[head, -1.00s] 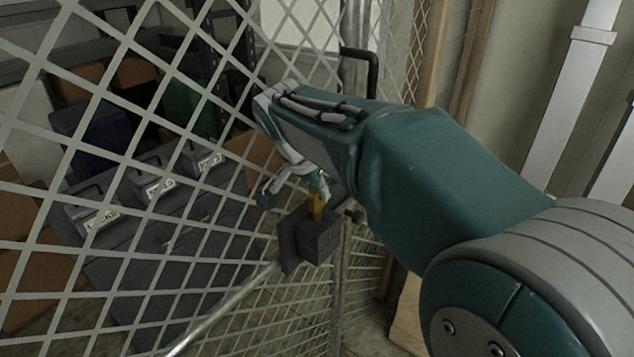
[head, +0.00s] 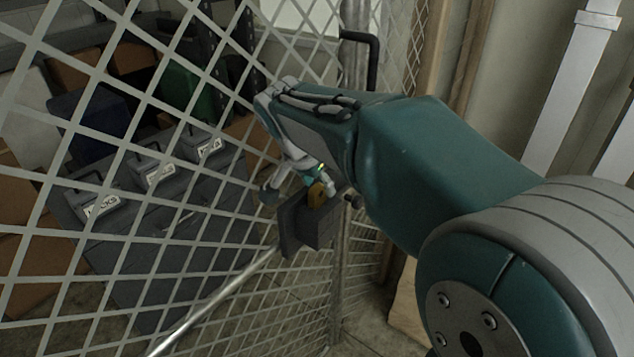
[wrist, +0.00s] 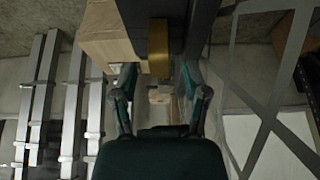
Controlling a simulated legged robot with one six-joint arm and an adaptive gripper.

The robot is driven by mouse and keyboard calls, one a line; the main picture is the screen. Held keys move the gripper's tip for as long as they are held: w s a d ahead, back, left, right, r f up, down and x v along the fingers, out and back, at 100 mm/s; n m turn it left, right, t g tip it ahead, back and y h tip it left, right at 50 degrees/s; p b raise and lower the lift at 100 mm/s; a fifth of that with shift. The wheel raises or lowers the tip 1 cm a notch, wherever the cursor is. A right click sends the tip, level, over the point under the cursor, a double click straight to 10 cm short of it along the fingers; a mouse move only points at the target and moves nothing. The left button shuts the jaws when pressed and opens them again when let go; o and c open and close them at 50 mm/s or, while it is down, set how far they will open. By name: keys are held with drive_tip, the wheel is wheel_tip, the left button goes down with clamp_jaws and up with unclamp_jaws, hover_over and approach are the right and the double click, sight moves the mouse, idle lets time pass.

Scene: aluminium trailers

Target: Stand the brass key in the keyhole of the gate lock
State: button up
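The gate lock (head: 317,232) is a dark grey box on the mesh gate, near the middle of the head view. The brass key (head: 316,194) stands upright at the top of the lock, its lower end hidden, so I cannot tell how deep it sits. My gripper (head: 297,192) is above the lock with its fingers apart, one on each side of the key. In the wrist view, the key (wrist: 159,48) shows as a brass strip between the two fingers (wrist: 159,78), with a gap on both sides. The keyhole is hidden.
The pale mesh gate (head: 120,150) fills the left, with labelled grey boxes (head: 158,175) behind it. A metal rod (head: 215,305) runs down-left from the lock. A black handle (head: 373,60) is on the post above. White pipes (head: 572,95) stand at the right.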

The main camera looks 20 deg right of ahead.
drive_tip(key=v, duration=1.2)
idle(0.3)
drive_tip(key=s+d+f+n+t+y, duration=0.2)
drive_tip(key=s+d+f+n+y, duration=0.1)
drive_tip(key=s+f+n, duration=0.7)
drive_tip(key=s+d+f, duration=0.1)
drive_tip(key=s+f, duration=0.3)
drive_tip(key=s, duration=0.4)
drive_tip(key=shift+n+t+y, duration=0.4)
